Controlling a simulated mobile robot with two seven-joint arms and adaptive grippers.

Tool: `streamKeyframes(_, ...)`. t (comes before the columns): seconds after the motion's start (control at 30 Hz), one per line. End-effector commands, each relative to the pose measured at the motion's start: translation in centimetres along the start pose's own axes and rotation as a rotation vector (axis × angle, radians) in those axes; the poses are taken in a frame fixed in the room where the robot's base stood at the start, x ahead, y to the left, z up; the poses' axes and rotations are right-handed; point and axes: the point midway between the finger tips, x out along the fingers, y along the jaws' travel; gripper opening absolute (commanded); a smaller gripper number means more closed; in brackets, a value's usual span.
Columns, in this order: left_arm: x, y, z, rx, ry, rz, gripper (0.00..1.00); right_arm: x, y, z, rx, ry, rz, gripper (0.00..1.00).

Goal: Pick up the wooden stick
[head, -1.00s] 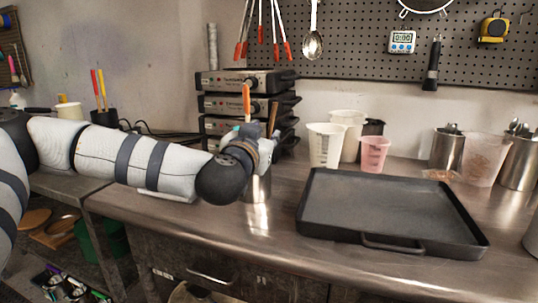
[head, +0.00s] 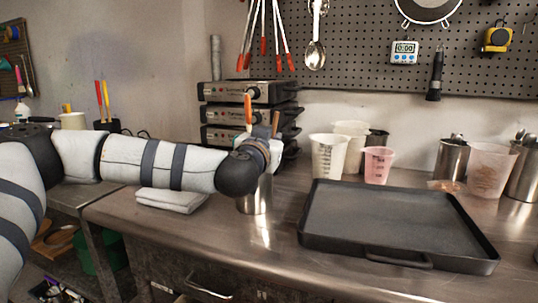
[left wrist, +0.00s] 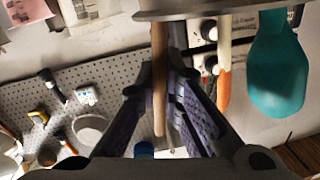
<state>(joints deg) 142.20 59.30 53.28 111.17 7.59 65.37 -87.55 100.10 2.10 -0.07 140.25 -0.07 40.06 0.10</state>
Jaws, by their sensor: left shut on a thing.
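The wooden stick (left wrist: 160,80) is a thin brown rod in the left wrist view. It also shows as a short brown tip (head: 276,122) in the head view. My left gripper (left wrist: 163,72) is shut on the stick, with its purple-grey pads on either side. In the head view my left gripper (head: 270,150) is mostly hidden behind its wrist, above a metal cup (head: 254,199). The cup's rim (left wrist: 215,13) shows at the top of the left wrist view. The stick's lower end is hidden. My right gripper is not in view.
An orange-tipped handle (left wrist: 224,78) and a teal utensil (left wrist: 280,75) stand close beside the stick. Stacked black devices (head: 245,92) stand behind. A black tray (head: 395,222), plastic cups (head: 328,155) and a folded white cloth (head: 172,200) are on the bench.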

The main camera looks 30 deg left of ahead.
Motion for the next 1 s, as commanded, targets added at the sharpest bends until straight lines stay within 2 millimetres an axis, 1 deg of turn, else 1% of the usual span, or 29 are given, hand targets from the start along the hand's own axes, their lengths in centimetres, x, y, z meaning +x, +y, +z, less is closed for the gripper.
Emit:
streamKeyframes(0.07, 0.0, -0.1, -0.2, 0.0, 0.0, 0.0, 0.0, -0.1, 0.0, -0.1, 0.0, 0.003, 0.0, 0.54)
streamKeyframes(0.13, 0.0, -0.2, -1.0, -0.001, 0.003, 0.0, 0.0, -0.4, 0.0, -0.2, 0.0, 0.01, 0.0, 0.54)
streamKeyframes(0.23, -0.1, -0.6, -3.0, -0.002, 0.009, -0.002, 0.0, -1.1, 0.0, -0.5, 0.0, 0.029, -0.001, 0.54)
streamKeyframes(0.37, -0.3, -1.4, -6.7, -0.005, 0.017, -0.003, 0.0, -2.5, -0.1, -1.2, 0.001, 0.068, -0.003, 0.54)
streamKeyframes(0.6, -0.5, -2.8, -13.9, -0.005, 0.02, -0.005, 0.0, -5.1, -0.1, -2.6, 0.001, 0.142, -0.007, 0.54)
streamKeyframes(0.7, -0.4, -3.2, -16.0, -0.003, 0.015, -0.004, 0.0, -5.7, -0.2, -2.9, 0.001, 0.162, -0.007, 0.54)
streamKeyframes(0.8, -0.2, -3.4, -17.3, -0.001, 0.009, -0.003, 0.0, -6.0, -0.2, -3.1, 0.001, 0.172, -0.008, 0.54)
streamKeyframes(0.9, -0.1, -3.5, -17.7, -0.001, 0.003, -0.002, 0.0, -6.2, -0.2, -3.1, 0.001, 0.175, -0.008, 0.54)
streamKeyframes(1.0, 0.0, -3.4, -17.8, 0.0, 0.0, -0.001, 0.0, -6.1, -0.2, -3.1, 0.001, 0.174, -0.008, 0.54)
